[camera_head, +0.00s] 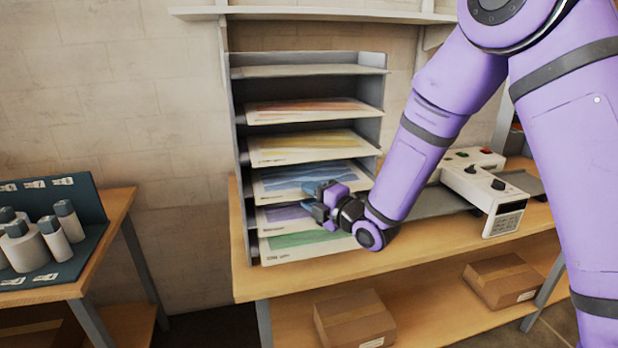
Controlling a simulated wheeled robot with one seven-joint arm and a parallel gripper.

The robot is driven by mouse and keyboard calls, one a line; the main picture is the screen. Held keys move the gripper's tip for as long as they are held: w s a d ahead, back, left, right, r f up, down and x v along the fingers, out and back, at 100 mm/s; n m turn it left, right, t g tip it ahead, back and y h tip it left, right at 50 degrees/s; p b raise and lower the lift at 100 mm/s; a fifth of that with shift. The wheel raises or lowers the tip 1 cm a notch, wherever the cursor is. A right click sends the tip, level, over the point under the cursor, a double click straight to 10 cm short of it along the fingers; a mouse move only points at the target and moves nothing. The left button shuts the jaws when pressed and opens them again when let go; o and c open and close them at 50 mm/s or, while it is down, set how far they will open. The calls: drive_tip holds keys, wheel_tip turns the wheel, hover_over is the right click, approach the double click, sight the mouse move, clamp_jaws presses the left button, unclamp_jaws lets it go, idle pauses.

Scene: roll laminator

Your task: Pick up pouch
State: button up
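Several flat pouches lie in a grey shelf rack, each on its own level: an orange pouch (300,109), a yellow pouch (290,148), a blue pouch (285,181), a purple pouch (275,217) and a green pouch (295,245) at the bottom. The rack (236,165) stands on a wooden bench. My gripper (318,200) is at the front of the rack, level with the front edges of the blue and purple pouches. Its fingers overlap these edges in the picture. I cannot tell whether it touches or grips a pouch.
A white laminator (484,185) with knobs stands on the bench (420,250) to the right. Cardboard boxes (352,318) (500,279) lie on the lower shelf. A side table (100,268) at left holds grey bottles (25,246) in a dark stand. A wall shelf (320,14) is above the rack.

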drive_tip(key=shift+w+a, duration=0.2)
drive_tip(key=shift+a, duration=0.05)
drive_tip(key=shift+c, duration=0.2)
clamp_jaws()
drive_tip(key=shift+r, duration=0.1)
